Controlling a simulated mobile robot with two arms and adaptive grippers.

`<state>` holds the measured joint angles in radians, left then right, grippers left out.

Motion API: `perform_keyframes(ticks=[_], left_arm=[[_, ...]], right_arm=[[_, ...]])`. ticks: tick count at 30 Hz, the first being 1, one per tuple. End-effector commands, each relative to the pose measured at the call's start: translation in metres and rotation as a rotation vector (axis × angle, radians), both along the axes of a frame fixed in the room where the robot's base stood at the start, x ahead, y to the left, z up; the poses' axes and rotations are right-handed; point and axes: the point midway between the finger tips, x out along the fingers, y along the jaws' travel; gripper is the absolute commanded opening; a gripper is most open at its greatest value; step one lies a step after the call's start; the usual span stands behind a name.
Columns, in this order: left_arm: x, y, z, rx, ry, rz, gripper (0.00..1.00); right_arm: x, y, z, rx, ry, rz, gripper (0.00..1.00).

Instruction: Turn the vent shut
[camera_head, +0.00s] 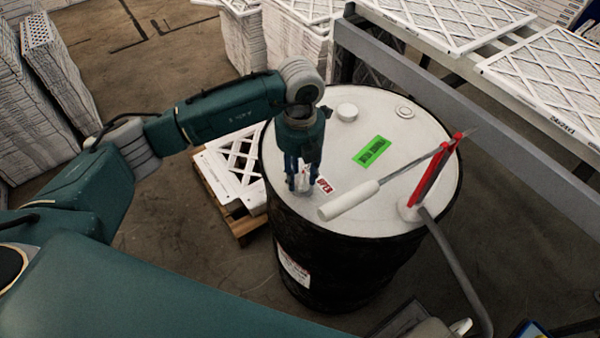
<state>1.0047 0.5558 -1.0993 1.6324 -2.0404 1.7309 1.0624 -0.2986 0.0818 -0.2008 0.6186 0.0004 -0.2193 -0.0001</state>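A black drum (340,262) with a white lid (300,115) stands in the middle of the head camera view. My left gripper (302,184) points straight down at the left part of the lid. Its two dark fingers are apart, one on each side of a small pale fitting, probably the vent. The fingers mostly hide this fitting, and I cannot tell whether they grip it. A small white label with red print (324,185) lies just right of the fingers. My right gripper is not in view.
A white-handled tool (349,201) and a red upright part (432,172) with a grey hose (452,262) are at the lid's right. A green label (371,151) and two round caps are on the lid. A metal rail (470,95) runs behind; filter stacks stand around.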

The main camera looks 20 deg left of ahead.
Motion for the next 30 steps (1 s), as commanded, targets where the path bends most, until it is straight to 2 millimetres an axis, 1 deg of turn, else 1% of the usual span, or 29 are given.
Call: perform_keyframes(ticks=[5,12,15,18,23,30], left_arm=[[0.001,0.0,0.026,0.0,-0.005,0.0,0.35],[0.001,0.0,0.078,-0.001,-0.006,0.0,0.35],[0.001,0.0,0.095,-0.001,-0.006,0.0,0.35],[0.001,0.0,0.108,-0.001,-0.005,0.001,0.35],[0.0,0.0,0.118,-0.001,-0.003,0.001,0.35],[0.0,0.0,0.119,-0.001,-0.002,0.001,0.35]], right_arm=[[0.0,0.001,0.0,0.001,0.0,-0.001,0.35],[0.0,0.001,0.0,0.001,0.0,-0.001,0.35],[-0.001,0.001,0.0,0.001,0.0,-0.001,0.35],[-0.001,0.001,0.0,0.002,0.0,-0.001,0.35],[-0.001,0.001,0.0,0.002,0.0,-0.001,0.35],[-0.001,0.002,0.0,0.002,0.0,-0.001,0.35]])
